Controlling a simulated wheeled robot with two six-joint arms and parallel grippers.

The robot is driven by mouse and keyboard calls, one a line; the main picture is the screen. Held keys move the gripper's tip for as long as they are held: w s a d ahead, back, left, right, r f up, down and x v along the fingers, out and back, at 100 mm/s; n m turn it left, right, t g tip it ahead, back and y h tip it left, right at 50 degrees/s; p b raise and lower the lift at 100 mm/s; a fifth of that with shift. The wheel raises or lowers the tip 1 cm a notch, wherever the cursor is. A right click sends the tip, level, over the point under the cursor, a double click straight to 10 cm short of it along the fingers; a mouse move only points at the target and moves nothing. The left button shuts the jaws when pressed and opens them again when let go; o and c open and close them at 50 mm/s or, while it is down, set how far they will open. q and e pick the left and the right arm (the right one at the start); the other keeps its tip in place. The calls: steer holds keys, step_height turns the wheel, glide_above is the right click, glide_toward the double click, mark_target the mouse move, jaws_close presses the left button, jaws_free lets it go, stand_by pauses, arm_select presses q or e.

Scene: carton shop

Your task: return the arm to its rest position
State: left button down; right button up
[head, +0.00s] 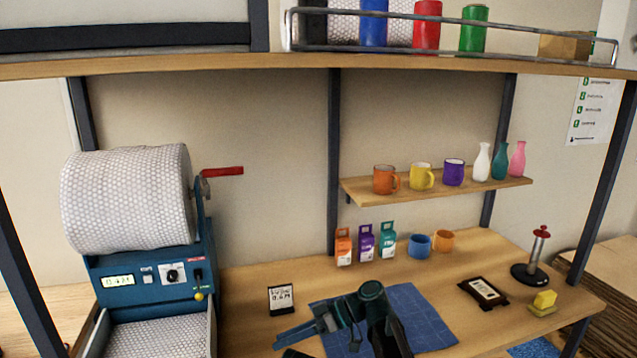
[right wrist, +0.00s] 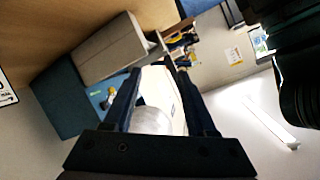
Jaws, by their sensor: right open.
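My right gripper (head: 284,343) is low in the middle of the head view, over the bench and the left edge of the blue mat, its fingers pointing left. In the right wrist view the right gripper (right wrist: 155,72) has its two dark fingers apart, with nothing held between them. My left gripper is not in view.
A bubble-wrap roll machine (head: 155,275) stands left of the right gripper. A small label display (head: 282,299) is just behind the fingers. The blue mat (head: 420,315), a dark framed card (head: 483,292), a red-knobbed stamp (head: 535,262) and a yellow block (head: 544,300) lie right.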

steer(key=s+d+f+m+t+h, duration=0.1)
steer(key=s+d+f+m+h, duration=0.2)
steer(key=d+f+m+h, duration=0.35)
steer(key=s+d+f+m+t+h, duration=0.1)
steer(key=s+d+f+m+h, duration=0.25)
steer(key=d, duration=0.65)
steer(key=s+d+f+m+t+h, duration=0.1)
steer(key=s+d+f+m+h, duration=0.25)
steer(key=d, duration=0.45)
steer(key=s+a+n+h, duration=0.1)
steer(key=s+a+n, duration=0.2)
steer(key=a, duration=0.8)
steer(key=shift+s+f+g, duration=0.15)
steer(key=shift+s+g, duration=0.15)
steer(key=shift+s, duration=0.9)
steer(key=shift+a+n, duration=0.1)
steer(key=shift+n, duration=0.15)
